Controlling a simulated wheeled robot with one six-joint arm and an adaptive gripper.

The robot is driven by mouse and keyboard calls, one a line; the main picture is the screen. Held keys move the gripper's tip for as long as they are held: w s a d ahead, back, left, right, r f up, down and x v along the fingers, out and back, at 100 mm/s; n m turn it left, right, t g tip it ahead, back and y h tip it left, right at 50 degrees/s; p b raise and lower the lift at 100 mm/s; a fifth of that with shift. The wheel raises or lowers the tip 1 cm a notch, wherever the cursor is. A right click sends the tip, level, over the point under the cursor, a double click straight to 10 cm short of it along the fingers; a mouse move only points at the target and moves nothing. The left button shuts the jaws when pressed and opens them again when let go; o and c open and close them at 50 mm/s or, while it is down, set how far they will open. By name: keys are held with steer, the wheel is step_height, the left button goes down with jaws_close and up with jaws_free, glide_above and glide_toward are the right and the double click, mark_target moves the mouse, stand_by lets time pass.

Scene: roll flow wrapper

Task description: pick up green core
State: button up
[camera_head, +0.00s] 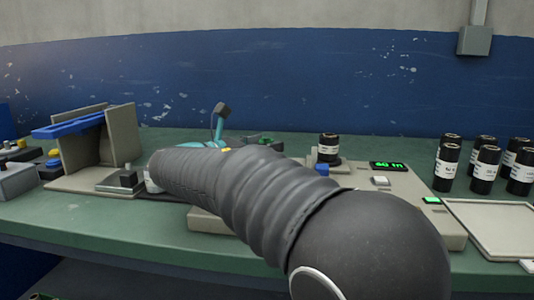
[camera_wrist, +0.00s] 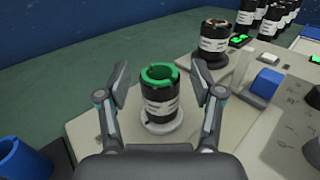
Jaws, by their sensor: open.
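The green core (camera_wrist: 160,74) shows as a green ring at the top of a black roll with a white label (camera_wrist: 160,105). The roll stands upright on a pale round base in the wrist view. My gripper (camera_wrist: 158,80) is open, with one finger on each side of the roll and visible gaps between. Nothing is held. In the head view a bit of green (camera_head: 265,141) shows behind my arm, which hides most of the roll and of my gripper.
Another black roll (camera_head: 328,148) stands on the machine near a green display (camera_head: 387,165). Several black rolls (camera_head: 486,163) stand at the right, behind a pale tray (camera_head: 497,240). A grey stand with a blue bar (camera_head: 70,125) is at the left. A blue block (camera_wrist: 267,83) is right of my gripper.

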steer(key=shift+w+d, duration=0.2)
steer(key=c, duration=1.2)
steer(key=shift+r, duration=0.15)
step_height(320, 180, up, 4)
steer(key=shift+r+p, duration=0.1)
steer(key=shift+p, duration=0.45)
steer(key=s+d+r, duration=0.2)
steer(key=d, duration=0.1)
steer(key=s+d+r, duration=0.2)
steer(key=d, duration=0.1)
steer(key=s+d+r, duration=0.2)
steer(key=d, duration=0.2)
steer(key=shift+s+r, duration=0.2)
steer(key=shift+r, duration=0.05)
